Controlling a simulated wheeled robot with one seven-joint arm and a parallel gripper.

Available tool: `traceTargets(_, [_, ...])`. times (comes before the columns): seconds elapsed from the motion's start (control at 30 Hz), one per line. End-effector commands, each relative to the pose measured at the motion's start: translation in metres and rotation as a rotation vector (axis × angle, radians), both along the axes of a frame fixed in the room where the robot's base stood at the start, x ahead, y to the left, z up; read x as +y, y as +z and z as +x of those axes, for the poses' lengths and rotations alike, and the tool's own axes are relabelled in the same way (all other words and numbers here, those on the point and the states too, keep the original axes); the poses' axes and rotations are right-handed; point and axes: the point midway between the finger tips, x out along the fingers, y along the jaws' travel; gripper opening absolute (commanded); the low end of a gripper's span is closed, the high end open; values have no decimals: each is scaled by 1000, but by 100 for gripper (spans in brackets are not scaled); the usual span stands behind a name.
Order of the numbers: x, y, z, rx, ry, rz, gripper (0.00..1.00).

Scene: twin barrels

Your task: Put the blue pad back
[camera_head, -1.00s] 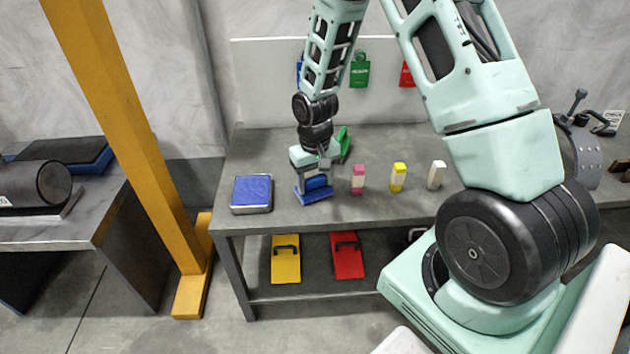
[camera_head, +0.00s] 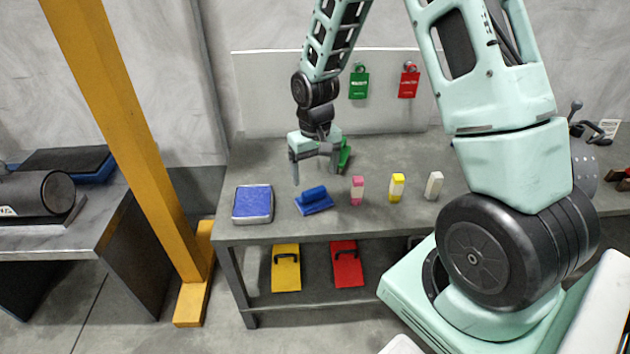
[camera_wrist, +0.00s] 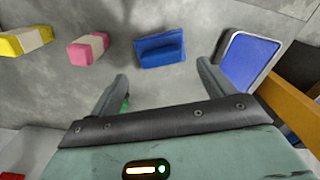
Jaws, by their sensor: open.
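The blue pad (camera_head: 314,200) lies on the grey table top, a flat blue plate with a raised blue grip on it. It also shows in the wrist view (camera_wrist: 160,49), ahead of the fingers and apart from them. My gripper (camera_head: 315,178) is open and empty, above and slightly behind the pad. In the wrist view the two fingers of my gripper (camera_wrist: 162,82) are spread wide. A grey-rimmed tray with a blue inside (camera_head: 253,204) stands on the table left of the pad. It shows at the right in the wrist view (camera_wrist: 250,60).
Pink (camera_head: 357,190), yellow (camera_head: 397,187) and white (camera_head: 434,185) blocks stand right of the pad. A green object (camera_head: 345,155) is partly hidden behind my gripper. Yellow (camera_head: 286,267) and red (camera_head: 346,263) pads lie on the lower shelf. A yellow post (camera_head: 140,150) rises left of the table.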

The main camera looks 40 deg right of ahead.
Motion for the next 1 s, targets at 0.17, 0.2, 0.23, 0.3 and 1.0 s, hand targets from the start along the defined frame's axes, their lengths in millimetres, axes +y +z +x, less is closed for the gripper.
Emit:
traceTargets(0.17, [0, 34, 0, -2, 0, 0, 81])
traceTargets(0.2, [0, 39, 1, -3, 0, -1, 81])
traceTargets(0.23, [0, 41, 1, -2, 0, 0, 81])
traceTargets(0.3, [0, 46, 0, 0, 1, 0, 81])
traceTargets(1.0, [242, 150, -228, -23, 840, 50, 81])
